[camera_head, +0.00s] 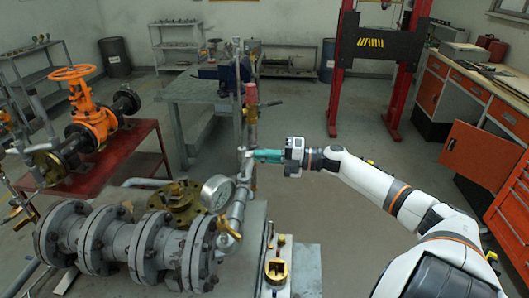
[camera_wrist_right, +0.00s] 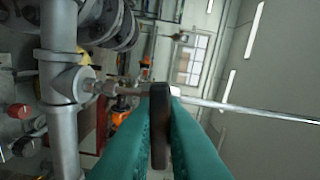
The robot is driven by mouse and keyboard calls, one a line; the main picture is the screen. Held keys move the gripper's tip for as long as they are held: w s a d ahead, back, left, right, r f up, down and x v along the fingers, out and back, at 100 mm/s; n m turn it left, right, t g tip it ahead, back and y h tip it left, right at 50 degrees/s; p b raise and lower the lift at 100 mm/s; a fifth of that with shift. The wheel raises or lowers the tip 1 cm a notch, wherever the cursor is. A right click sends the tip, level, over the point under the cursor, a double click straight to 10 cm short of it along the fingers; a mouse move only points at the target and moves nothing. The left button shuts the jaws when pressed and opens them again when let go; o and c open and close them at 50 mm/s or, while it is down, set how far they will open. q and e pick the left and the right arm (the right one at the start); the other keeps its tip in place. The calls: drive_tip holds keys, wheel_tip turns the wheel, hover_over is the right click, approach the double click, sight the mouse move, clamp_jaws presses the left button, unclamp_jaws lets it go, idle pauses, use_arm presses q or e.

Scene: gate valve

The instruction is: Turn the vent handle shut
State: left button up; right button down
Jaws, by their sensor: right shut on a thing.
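The vent handle (camera_wrist_right: 160,125) is a dark, flat bar in the right wrist view, standing upright between the two teal fingers. My right gripper (camera_head: 257,156) reaches in from the right with its fingers against the grey vent pipework in the head view. In the right wrist view the fingers (camera_wrist_right: 160,105) are shut on the handle, one on each side. A thin stem (camera_wrist_right: 125,90) runs from the grey pipe (camera_wrist_right: 60,110) towards the handle. In the head view the handle is too small and covered to make out. My left gripper is not in view.
A pressure gauge (camera_head: 217,193) and a flanged grey pipe (camera_head: 140,240) stand just left and in front. An orange handwheel valve (camera_head: 90,110) sits on a red stand at left. A red lift frame (camera_head: 345,70) stands behind. The floor (camera_head: 330,215) right of the pipework is clear.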

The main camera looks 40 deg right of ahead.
drive_tip(key=shift+m+p, duration=0.3)
drive_tip(key=shift+m, duration=0.6)
drive_tip(key=c, duration=1.5)
unclamp_jaws()
drive_tip(key=b+v, duration=0.2)
drive_tip(key=v, duration=1)
drive_tip(key=shift+b, duration=0.35)
